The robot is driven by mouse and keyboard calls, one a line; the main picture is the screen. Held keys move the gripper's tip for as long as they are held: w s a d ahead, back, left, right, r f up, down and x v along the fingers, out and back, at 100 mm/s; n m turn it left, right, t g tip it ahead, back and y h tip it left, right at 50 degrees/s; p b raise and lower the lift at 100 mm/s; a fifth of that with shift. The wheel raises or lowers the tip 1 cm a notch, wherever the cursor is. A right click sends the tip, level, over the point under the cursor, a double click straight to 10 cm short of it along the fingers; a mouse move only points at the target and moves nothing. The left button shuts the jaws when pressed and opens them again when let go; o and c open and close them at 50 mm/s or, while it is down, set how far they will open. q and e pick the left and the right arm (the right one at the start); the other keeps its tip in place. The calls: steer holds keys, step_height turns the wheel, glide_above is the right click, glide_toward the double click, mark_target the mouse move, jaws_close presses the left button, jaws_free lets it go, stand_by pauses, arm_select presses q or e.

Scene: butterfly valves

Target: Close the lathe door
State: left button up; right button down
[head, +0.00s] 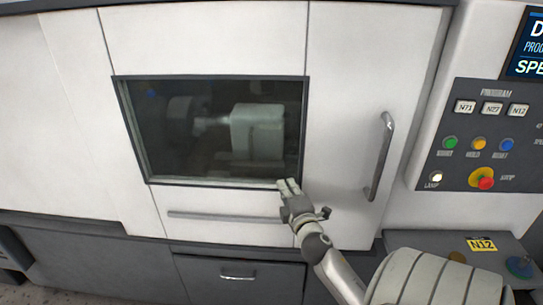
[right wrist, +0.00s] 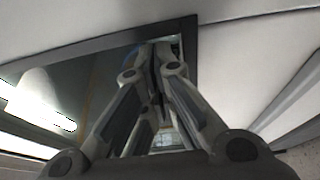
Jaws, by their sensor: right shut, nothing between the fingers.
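The lathe door (head: 345,100) is a white panel with a dark-framed window (head: 180,165) and a grey vertical handle (head: 380,155) near its right edge. It looks closed against the right side of the machine in the head view, though I cannot tell whether a thin gap remains. My right gripper (head: 289,187) is shut and empty, in front of the window's lower right corner, left of the handle. In the right wrist view its fingers (right wrist: 158,60) are together, close to the window frame (right wrist: 190,50). I cannot tell whether they touch it. My left gripper is not in view.
A control panel (head: 480,150) with a screen and several coloured buttons is at the right. A horizontal bar (head: 220,216) runs below the window. A dark drawer (head: 215,275) with a small handle is underneath.

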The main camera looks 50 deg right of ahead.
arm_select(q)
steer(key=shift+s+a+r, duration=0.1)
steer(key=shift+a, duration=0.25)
arm_select(e)
steer(key=shift+s+d, duration=0.45)
steer(key=shift+s, duration=0.2)
steer(key=shift+s+d, duration=0.45)
steer(key=shift+s, duration=0.15)
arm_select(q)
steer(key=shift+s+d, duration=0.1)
arm_select(e)
steer(key=shift+w, duration=0.1)
